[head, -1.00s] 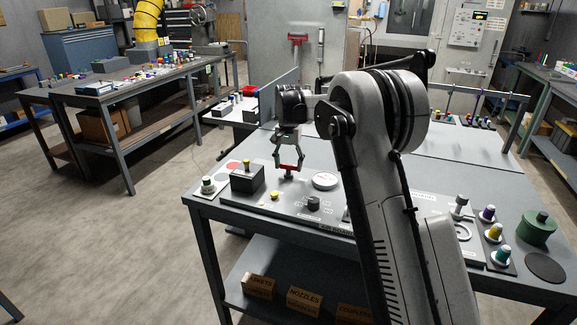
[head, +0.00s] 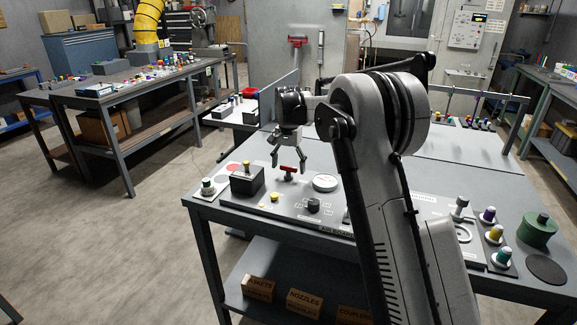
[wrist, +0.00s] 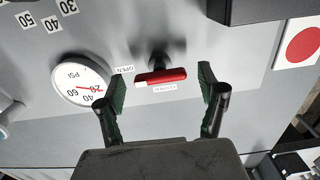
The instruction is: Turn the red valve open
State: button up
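The red valve (head: 289,170) stands on the grey panel of the near table. In the wrist view its red bar handle (wrist: 163,76) lies nearly crosswise, with a white end at left close to the OPEN label (wrist: 124,69). The CLOSED label (wrist: 170,88) is just below the bar. My gripper (head: 289,160) is open and empty just above the handle. In the wrist view its two green-padded fingers (wrist: 162,76) are spread, one beyond each end of the bar, with gaps showing.
A white PSI gauge (wrist: 80,80) sits beside the valve, also seen in the head view (head: 325,183). A black box with a yellow knob (head: 247,180), a yellow button (head: 275,197) and a black knob (head: 313,205) stand nearby. A red disc (wrist: 302,45) lies at right in the wrist view.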

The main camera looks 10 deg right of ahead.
notch_tip(320, 180, up, 12)
dwell(0.7)
